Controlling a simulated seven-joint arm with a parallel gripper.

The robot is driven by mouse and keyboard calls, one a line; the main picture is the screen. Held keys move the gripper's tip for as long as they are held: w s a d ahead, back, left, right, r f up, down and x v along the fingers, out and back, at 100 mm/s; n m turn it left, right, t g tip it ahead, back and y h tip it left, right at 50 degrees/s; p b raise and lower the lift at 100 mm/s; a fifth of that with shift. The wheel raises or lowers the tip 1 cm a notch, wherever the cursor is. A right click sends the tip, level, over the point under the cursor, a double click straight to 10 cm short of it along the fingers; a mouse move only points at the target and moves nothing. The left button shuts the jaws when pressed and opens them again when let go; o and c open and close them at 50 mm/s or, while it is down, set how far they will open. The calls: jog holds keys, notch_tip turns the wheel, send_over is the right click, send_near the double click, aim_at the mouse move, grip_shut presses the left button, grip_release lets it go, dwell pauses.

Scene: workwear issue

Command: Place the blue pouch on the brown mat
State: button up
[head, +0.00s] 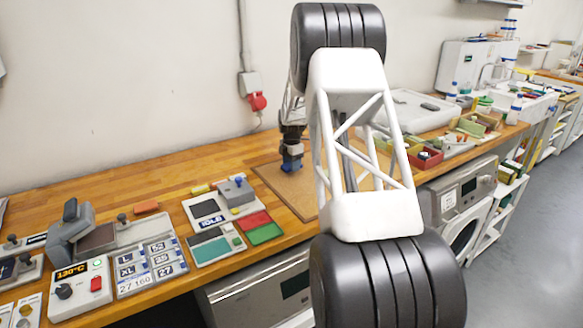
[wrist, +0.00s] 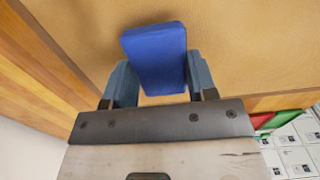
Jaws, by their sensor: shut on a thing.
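The blue pouch (wrist: 155,58) is between the two fingers of my gripper (wrist: 160,82) in the wrist view, with a finger against each side. In the head view my gripper (head: 291,160) points down over the brown mat (head: 284,190), with a bit of blue between its fingers. The mat also fills much of the wrist view (wrist: 240,50). My gripper is shut on the pouch. I cannot tell whether the pouch touches the mat. My arm hides the right part of the mat in the head view.
Left of the mat stand a grey device (head: 233,190), a panel with red and green pads (head: 258,227) and a label machine (head: 85,285). On the right are a white tray (head: 415,108) and small bins (head: 425,157). Bare wooden bench (head: 150,180) lies along the wall.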

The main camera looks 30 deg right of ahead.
jog(key=shift+f, duration=0.8)
jog(key=shift+f, duration=0.1)
jog(key=o, duration=0.9)
notch_tip(320, 180, up, 12)
jog(key=shift+r, duration=0.15)
dwell(0.6)
